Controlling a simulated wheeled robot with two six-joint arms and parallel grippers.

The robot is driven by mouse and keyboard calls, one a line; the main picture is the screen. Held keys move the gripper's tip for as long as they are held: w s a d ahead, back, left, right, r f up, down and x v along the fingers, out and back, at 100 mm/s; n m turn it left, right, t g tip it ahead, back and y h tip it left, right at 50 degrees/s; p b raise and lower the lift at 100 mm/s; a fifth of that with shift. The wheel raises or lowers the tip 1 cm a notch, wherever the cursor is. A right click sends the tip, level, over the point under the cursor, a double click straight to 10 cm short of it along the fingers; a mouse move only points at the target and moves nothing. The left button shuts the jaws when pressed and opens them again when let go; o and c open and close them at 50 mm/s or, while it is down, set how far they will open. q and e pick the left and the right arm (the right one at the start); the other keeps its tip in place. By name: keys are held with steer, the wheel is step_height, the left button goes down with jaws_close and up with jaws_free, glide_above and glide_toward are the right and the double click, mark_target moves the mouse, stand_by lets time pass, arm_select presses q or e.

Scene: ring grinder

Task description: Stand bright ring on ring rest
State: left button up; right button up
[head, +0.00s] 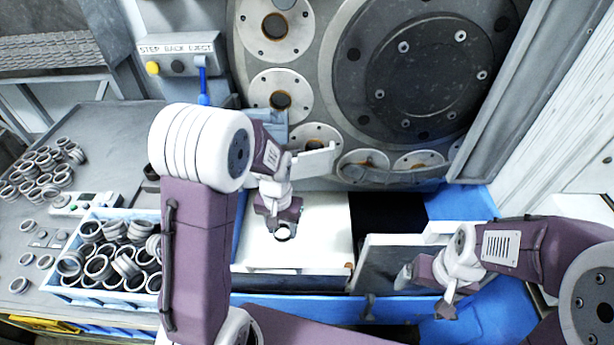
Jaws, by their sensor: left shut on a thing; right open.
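My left gripper (281,220) points down over a white board (318,215) in the middle of the head view. It is shut on a small ring with a dark rim and bright centre, the bright ring (283,232). I cannot tell whether the ring touches the board or hangs just above it. My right gripper (445,304) is open and empty at the lower right, beside a grey-white panel. I cannot pick out the ring rest for sure.
A light blue tray (100,297) full of dark rings stands left of my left arm. Several loose rings (42,165) lie on the grey bench. A grinder with a large dark disc (425,70) fills the back. A labelled button box (178,62) stands at the back left.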

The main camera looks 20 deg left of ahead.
arm_select(q)
steer(key=w+d+r+n+t+b, duration=0.1)
steer(key=w+r+t+b, duration=0.3)
steer(key=w+r+t, duration=0.6)
steer(key=a+r+n+t+y+b, duration=0.1)
steer(key=a+r+n+t+y, duration=0.1)
steer(key=r+t, duration=0.35)
steer(key=a+r+n+t+y+b, duration=0.1)
steer(key=a+r+t+y, duration=0.15)
steer(key=r, duration=0.65)
steer(key=shift+g+h, duration=0.25)
steer(key=shift+g, duration=0.05)
steer(key=shift+f+p+x, duration=0.15)
steer(key=shift+p+x, duration=0.15)
steer(key=shift+x, duration=2.5)
steer(key=shift+f+p+x, duration=0.15)
steer(key=shift+p+x, duration=0.15)
steer(key=shift+x, duration=2.45)
steer(key=shift+a+f+b, duration=0.1)
steer(key=shift+f+b, duration=0.4)
steer(key=shift+b, duration=0.15)
steer(key=shift+f+b, duration=0.1)
steer(key=shift+b, duration=0.3)
steer(key=o, duration=1.1)
